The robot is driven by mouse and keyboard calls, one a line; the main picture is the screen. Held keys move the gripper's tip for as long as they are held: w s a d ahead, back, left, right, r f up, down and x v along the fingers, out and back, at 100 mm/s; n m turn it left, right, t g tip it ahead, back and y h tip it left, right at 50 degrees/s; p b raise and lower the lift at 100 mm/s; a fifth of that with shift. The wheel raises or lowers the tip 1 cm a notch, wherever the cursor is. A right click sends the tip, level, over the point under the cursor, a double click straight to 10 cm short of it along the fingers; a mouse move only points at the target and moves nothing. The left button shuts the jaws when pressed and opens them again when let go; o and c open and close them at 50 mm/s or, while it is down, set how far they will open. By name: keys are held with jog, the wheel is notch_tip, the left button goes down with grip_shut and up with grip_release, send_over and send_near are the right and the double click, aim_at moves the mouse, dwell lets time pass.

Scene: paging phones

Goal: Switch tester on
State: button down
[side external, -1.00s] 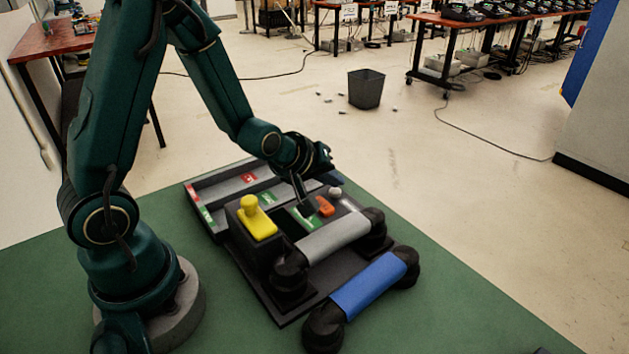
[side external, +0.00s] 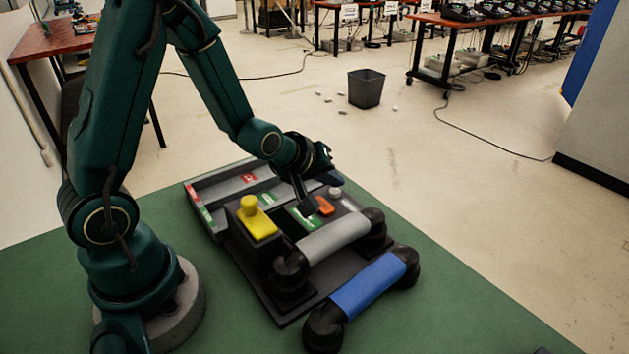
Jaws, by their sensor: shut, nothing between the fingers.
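The tester is a dark grey box (side external: 262,258) on a green table. Its top carries a yellow knob-like part (side external: 257,221), a green label (side external: 304,217), an orange switch-like part (side external: 325,206) and a small light grey knob (side external: 335,192). A handset with a grey grip (side external: 335,240) lies along its front. My gripper (side external: 307,206) is shut and empty, pointing down at the top of the box between the green label and the orange part. I cannot tell whether the fingertips touch the box or the orange part.
A handset with a blue grip (side external: 369,286) lies in front of the box. A grey tray (side external: 207,188) with red and green labels sits behind it. A black bin (side external: 366,88) stands on the floor.

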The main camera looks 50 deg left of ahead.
jog(key=shift+f, duration=0.1)
dwell(0.3)
jog(key=shift+f, duration=0.35)
jog(key=shift+r, duration=0.55)
notch_tip(320, 180, up, 6)
jog(key=shift+f, duration=0.1)
dwell(0.6)
